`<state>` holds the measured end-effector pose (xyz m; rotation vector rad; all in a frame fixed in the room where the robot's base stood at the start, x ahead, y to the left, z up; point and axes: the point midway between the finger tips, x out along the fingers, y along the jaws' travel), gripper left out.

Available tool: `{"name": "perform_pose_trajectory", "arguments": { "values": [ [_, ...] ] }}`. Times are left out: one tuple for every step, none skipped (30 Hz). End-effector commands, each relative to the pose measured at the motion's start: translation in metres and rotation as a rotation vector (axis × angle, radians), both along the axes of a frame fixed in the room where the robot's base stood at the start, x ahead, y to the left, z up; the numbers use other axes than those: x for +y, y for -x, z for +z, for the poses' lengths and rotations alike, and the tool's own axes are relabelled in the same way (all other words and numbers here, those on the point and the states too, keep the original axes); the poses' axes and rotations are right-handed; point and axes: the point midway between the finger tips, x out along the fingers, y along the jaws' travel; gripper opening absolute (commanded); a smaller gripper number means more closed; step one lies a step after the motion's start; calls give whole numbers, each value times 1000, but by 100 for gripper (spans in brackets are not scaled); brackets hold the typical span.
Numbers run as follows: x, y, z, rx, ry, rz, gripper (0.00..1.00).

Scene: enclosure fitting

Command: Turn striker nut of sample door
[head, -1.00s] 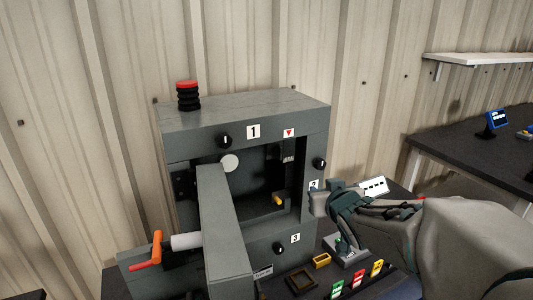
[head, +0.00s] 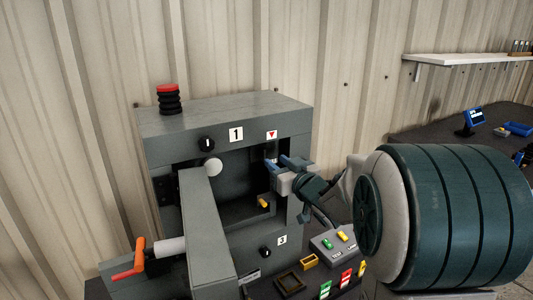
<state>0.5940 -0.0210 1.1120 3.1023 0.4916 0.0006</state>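The sample door (head: 213,225) is a grey panel standing open on the front of the grey enclosure (head: 225,115). An orange handle (head: 130,262) is on its outer side. Inside the opening at the right, a small yellow-orange piece (head: 263,203) sticks out; I cannot tell whether it is the striker nut. My gripper (head: 283,164) is at the right side of the opening, above the yellow piece and below the red triangle mark (head: 271,135). Its bluish fingers seem spread apart. Whether they touch anything is hidden. My arm covers the enclosure's right edge.
Black knobs sit at label 1 (head: 236,134) and label 3 (head: 282,240). A red-topped black stack (head: 169,98) stands on the enclosure. A button box (head: 335,242), a small yellow tray (head: 309,261) and coloured tags (head: 346,278) lie in front. A shelf (head: 460,59) hangs at the right.

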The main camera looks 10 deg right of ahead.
Motion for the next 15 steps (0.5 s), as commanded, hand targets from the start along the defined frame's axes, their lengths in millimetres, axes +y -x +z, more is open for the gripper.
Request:
{"name": "perform_pose_trajectory", "arguments": {
  "values": [
    [4, -10, 0, 2, 1, 2, 34],
    [6, -16, 0, 2, 1, 3, 34],
    [8, -23, 0, 2, 1, 2, 34],
    [10, -28, 0, 2, 0, 1, 34],
    [11, -32, 1, 1, 0, 1, 34],
    [13, -38, 0, 2, 1, 2, 34],
    [15, -42, 0, 1, 0, 2, 34],
    [16, -46, 1, 1, 0, 1, 34],
    [17, -50, 0, 1, -1, 1, 34],
    [18, -53, 1, 1, 0, 1, 34],
    [19, -56, 1, 1, 0, 1, 34],
    [19, -58, 0, 1, 0, 0, 34],
    [20, -60, 0, 2, 1, 0, 34],
    [20, -61, 0, 2, 1, 0, 34],
    [21, -63, 0, 1, 0, 0, 34]
  ]
}}
